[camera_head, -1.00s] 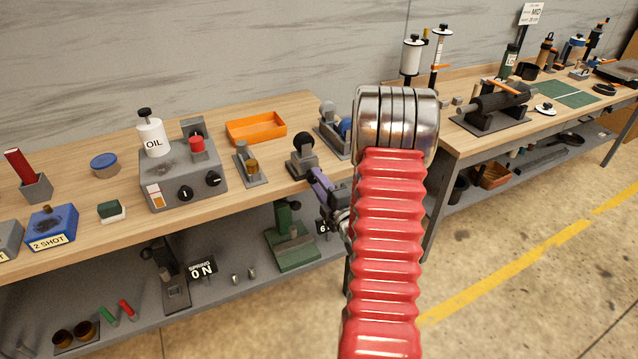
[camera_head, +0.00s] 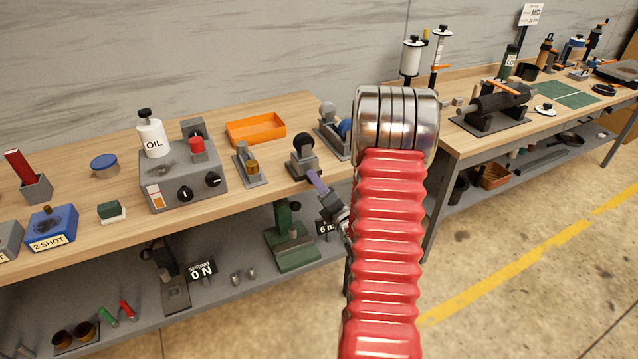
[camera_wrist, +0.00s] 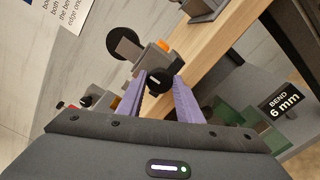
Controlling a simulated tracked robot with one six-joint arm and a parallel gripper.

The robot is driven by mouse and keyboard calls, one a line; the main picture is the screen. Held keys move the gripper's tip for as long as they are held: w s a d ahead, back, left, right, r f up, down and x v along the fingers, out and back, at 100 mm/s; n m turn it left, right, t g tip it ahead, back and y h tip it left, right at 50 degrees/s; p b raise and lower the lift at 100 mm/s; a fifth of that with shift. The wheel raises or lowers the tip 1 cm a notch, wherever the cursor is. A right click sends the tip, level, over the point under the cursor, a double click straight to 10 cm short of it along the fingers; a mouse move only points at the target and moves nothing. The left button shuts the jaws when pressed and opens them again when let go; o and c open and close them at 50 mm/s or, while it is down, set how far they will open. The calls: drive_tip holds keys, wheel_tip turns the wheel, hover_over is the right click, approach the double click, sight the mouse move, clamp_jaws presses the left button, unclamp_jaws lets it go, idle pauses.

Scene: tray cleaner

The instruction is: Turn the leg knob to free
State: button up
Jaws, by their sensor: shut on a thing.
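The leg knob (camera_wrist: 158,80) is a small black knob with a pale mark, on the front of a grey block in the wrist view. My gripper (camera_wrist: 160,84) has its two purple fingers shut on it, one on each side. In the head view my gripper (camera_head: 313,178) reaches the front of the grey block (camera_head: 304,166) at the bench's front edge. A black ball (camera_head: 304,141) tops this block. The knob itself is hidden in the head view.
The oil bottle and grey box (camera_head: 184,185) stand left on the bench, with an orange tray (camera_head: 256,129) behind. A device with a blue part (camera_head: 345,129) stands close right of the block. A "BEND 6 mm" sign (camera_wrist: 281,104) is on the lower shelf.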

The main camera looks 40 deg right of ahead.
drive_tip(key=shift+a+f, duration=0.2)
drive_tip(key=shift+f, duration=0.1)
drive_tip(key=o, duration=1)
drive_tip(key=shift+d+r, duration=0.1)
drive_tip(key=shift+r, duration=0.05)
drive_tip(key=shift+o, duration=0.2)
drive_tip(key=shift+s, duration=0.1)
